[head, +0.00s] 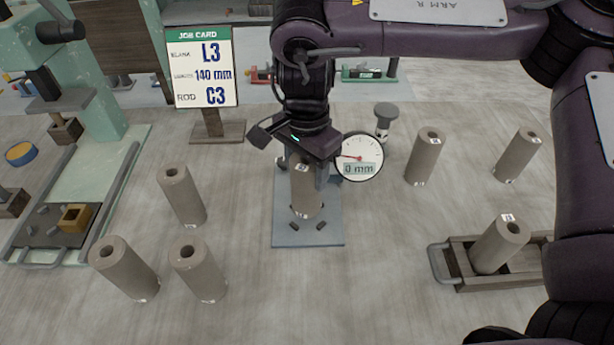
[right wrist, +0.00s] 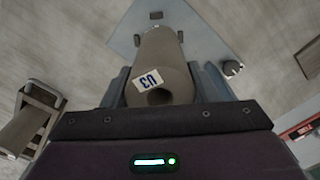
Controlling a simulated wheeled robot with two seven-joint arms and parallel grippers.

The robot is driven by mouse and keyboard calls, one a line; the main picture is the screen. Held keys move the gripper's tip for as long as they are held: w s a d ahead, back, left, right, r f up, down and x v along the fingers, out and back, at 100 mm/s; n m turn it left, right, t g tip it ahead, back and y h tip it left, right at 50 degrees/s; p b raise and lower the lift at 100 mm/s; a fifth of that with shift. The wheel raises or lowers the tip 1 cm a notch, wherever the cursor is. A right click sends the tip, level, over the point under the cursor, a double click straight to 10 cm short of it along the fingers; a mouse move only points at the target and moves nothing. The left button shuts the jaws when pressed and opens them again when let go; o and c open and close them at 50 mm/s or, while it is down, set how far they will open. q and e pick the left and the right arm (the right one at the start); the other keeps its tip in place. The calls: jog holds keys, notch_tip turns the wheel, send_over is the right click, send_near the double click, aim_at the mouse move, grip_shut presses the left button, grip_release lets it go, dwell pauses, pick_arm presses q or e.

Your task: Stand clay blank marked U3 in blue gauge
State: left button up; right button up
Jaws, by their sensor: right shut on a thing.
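The clay blank marked U3 (head: 306,190) is a grey-brown hollow cylinder, upright in the head view over the blue gauge's base plate (head: 284,236). Its label reads U3 in the right wrist view, where the blank (right wrist: 162,50) lies between the fingers. My right gripper (head: 304,168) is shut on its upper part. The blank's lower end is near small dark stops on the plate; I cannot tell whether it touches the plate. The gauge's round dial (head: 358,152) shows 0 mm. My left gripper is not in view.
A job card (head: 204,68) reads L3, 140 mm, C3. Several other blanks stand at left (head: 181,196) and right (head: 424,157). One blank (head: 499,244) is in a wooden tray (head: 462,284). A green press (head: 95,90) is at left. The front middle is clear.

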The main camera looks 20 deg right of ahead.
jog(key=shift+d+f, duration=0.1)
jog(key=shift+f, duration=1.35)
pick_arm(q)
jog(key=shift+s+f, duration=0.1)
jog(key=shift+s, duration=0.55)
pick_arm(e)
jog(key=shift+s+f, duration=0.1)
jog(key=o, duration=1.5)
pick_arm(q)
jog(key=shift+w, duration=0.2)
pick_arm(e)
jog(key=shift+o, duration=0.2)
jog(key=shift+r, duration=0.25)
notch_tip(320, 180, up, 12)
jog(key=shift+f+p, duration=0.15)
jog(key=shift+p, duration=0.5)
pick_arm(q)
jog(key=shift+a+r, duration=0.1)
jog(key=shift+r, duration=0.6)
